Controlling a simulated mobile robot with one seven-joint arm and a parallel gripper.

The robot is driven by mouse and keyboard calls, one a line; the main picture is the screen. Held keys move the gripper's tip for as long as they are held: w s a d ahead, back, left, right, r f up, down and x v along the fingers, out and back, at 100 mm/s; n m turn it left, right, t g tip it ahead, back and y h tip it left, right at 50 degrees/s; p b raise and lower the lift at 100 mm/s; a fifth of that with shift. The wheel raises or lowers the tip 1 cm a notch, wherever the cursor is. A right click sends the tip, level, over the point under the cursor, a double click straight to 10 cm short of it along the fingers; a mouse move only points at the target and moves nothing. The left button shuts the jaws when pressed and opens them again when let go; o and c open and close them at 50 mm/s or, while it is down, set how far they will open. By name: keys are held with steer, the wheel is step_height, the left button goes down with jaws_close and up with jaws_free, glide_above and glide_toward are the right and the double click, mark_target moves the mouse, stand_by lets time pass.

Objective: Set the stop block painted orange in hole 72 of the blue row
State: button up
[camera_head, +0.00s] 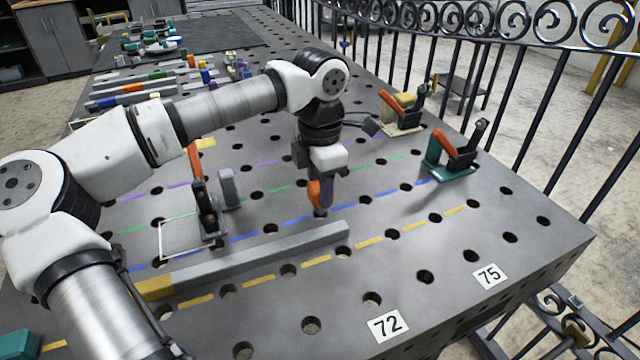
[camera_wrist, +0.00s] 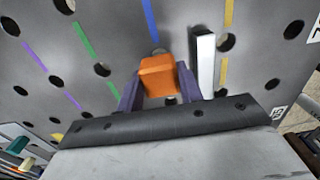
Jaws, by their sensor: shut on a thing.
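The orange stop block (camera_head: 314,192) is held between the fingers of my gripper (camera_head: 321,196), low over the table. It also shows in the wrist view (camera_wrist: 160,76), between the two purple fingers (camera_wrist: 160,92). Its lower end is at a hole in the blue dashed row (camera_head: 382,192), roughly in line with the 72 label (camera_head: 388,324) on the front edge. Whether it is in the hole or just above it I cannot tell. In the wrist view, a dark hole shows just beyond the block, in line with a blue dash (camera_wrist: 149,20).
A long grey bar (camera_head: 250,258) with a yellow end lies just in front of the gripper. A clamp (camera_head: 207,215) and grey block (camera_head: 228,188) stand left. Two clamps (camera_head: 455,155) (camera_head: 404,112) stand right. The 75 label (camera_head: 490,275) is front right. An iron railing (camera_head: 480,80) runs behind.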

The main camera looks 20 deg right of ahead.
steer(key=shift+f+b, duration=1.45)
steer(key=shift+f, duration=0.35)
steer(key=o, duration=1.2)
steer(key=shift+o, duration=0.2)
steer(key=shift+r, duration=0.1)
step_height(320, 180, up, 14)
steer(key=shift+f, duration=0.2)
